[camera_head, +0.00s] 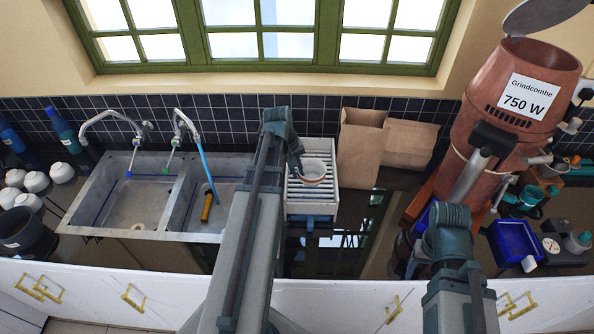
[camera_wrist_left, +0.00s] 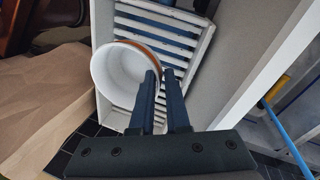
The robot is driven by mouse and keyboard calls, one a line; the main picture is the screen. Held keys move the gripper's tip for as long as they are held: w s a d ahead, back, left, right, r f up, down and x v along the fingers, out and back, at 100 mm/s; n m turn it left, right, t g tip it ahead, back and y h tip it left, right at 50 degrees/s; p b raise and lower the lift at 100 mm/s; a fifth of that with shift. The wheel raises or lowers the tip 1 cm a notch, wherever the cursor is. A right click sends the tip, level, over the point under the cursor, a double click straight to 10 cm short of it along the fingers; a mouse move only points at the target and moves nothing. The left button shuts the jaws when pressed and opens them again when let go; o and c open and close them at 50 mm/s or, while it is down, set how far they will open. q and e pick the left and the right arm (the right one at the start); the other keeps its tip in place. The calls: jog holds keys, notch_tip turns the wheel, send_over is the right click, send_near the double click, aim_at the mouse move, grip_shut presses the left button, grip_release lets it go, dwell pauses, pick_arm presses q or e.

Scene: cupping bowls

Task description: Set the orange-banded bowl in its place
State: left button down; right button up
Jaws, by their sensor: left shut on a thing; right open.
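The orange-banded bowl (camera_head: 313,170) is white, with an orange band near its rim. In the head view it is at the white slatted rack (camera_head: 310,207), towards the rack's back. My left gripper (camera_head: 299,168) is at the bowl's left side. In the left wrist view the bowl (camera_wrist_left: 122,78) is over the slats, its open mouth towards the camera. The left fingers (camera_wrist_left: 165,85) are shut on its wall. I cannot tell whether the bowl touches the slats. My right gripper (camera_head: 493,140) is open in front of the copper grinder; its fingertips are hard to make out.
A double sink (camera_head: 135,207) with two taps lies left of the rack. Brown paper bags (camera_head: 360,150) stand right of it. The copper grinder (camera_head: 515,100) and a blue tray (camera_head: 516,242) are at the right. White cups (camera_head: 35,181) stand far left.

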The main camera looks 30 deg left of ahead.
pick_arm(q)
jog(key=shift+f, duration=0.1)
dwell(0.6)
jog(key=shift+b+x, duration=0.9)
jog(key=shift+b, duration=0.15)
jog(key=shift+s+a, duration=0.1)
jog(key=shift+s, duration=0.1)
jog(key=shift+p+v, duration=1)
jog(key=shift+p, duration=0.1)
jog(key=shift+w, duration=0.2)
jog(key=c, duration=0.5)
grip_release()
